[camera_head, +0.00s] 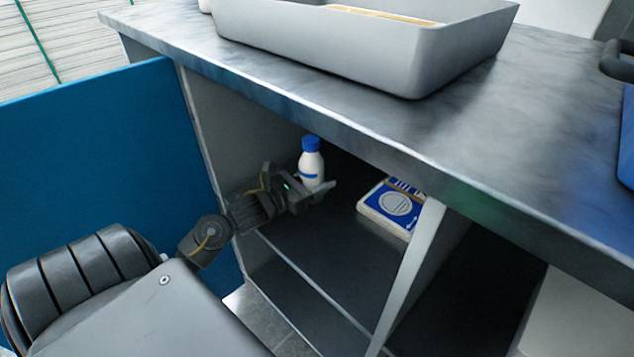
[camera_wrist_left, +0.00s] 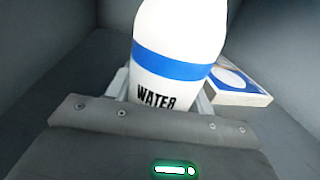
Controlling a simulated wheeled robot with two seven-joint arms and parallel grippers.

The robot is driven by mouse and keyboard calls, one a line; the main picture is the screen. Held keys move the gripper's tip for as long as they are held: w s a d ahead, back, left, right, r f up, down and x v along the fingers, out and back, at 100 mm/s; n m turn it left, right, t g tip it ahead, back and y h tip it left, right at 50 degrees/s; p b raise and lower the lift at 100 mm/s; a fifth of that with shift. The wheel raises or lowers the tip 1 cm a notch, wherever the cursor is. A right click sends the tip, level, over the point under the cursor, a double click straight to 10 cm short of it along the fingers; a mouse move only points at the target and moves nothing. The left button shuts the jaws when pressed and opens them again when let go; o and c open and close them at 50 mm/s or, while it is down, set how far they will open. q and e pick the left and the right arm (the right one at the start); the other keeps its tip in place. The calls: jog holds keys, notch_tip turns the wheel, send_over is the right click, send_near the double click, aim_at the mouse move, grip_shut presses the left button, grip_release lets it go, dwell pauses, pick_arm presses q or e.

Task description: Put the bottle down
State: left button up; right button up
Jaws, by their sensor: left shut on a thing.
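A white bottle (camera_head: 311,165) with a blue cap and a blue band stands upright inside the open cabinet compartment under the counter. In the left wrist view the bottle (camera_wrist_left: 178,60) shows the word "WATER" and fills the space between the fingers. My left gripper (camera_head: 318,190) reaches into the compartment and is shut on the bottle's lower part. Whether the bottle's base touches the shelf is hidden behind the gripper. My right gripper is not in view.
A blue and white box (camera_head: 392,208) lies on the compartment floor (camera_head: 318,255) right of the bottle. A divider panel (camera_head: 408,275) bounds the compartment on the right. The counter (camera_head: 330,115) overhangs it, with a grey tray (camera_head: 330,48) on top.

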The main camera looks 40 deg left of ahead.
pick_arm(q)
jog(key=shift+r, duration=0.1)
jog(key=o, duration=1.3)
